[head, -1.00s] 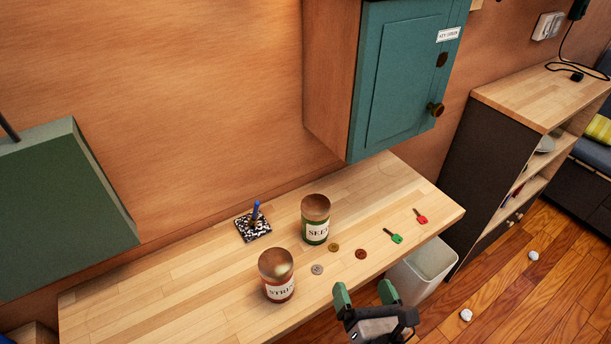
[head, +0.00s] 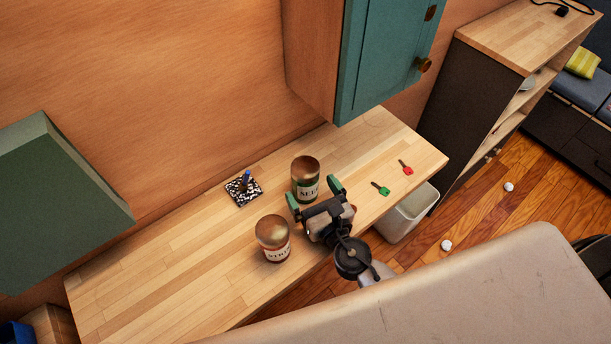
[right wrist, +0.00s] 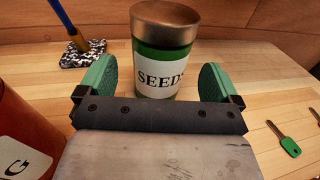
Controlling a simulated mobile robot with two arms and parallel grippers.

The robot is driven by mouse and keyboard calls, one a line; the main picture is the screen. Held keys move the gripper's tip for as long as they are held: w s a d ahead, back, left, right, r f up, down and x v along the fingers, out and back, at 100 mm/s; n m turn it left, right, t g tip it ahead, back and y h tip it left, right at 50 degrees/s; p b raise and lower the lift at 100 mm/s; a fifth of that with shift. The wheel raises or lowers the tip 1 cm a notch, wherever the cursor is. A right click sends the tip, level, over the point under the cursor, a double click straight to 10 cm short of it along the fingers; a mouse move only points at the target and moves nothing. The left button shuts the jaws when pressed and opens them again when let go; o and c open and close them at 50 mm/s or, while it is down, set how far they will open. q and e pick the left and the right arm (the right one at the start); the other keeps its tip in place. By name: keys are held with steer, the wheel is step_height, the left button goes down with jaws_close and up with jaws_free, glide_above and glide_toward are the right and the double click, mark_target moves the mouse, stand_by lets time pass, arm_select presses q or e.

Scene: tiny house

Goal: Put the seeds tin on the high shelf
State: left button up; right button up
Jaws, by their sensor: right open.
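My left gripper is not in view. I cannot tell which surface is the high shelf.
A second tin with a red body (head: 273,239) stands close to the left of my right gripper. A speckled pad (head: 243,192) with a blue pen lies behind. Green (head: 381,188) and red (head: 406,167) keys lie right. A teal cabinet (head: 385,45) overhangs the worktop (head: 190,260).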

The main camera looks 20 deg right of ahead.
mark_target(312, 190)
steer(key=w, duration=0.3)
steer(key=shift+w+a, duration=0.25)
steer(key=shift+a, duration=0.05)
steer(key=shift+s, duration=0.1)
steer(key=shift+c, duration=0.2)
steer(key=shift+c, duration=1.2)
steer(key=c, duration=0.9)
steer(key=shift+r, duration=0.15)
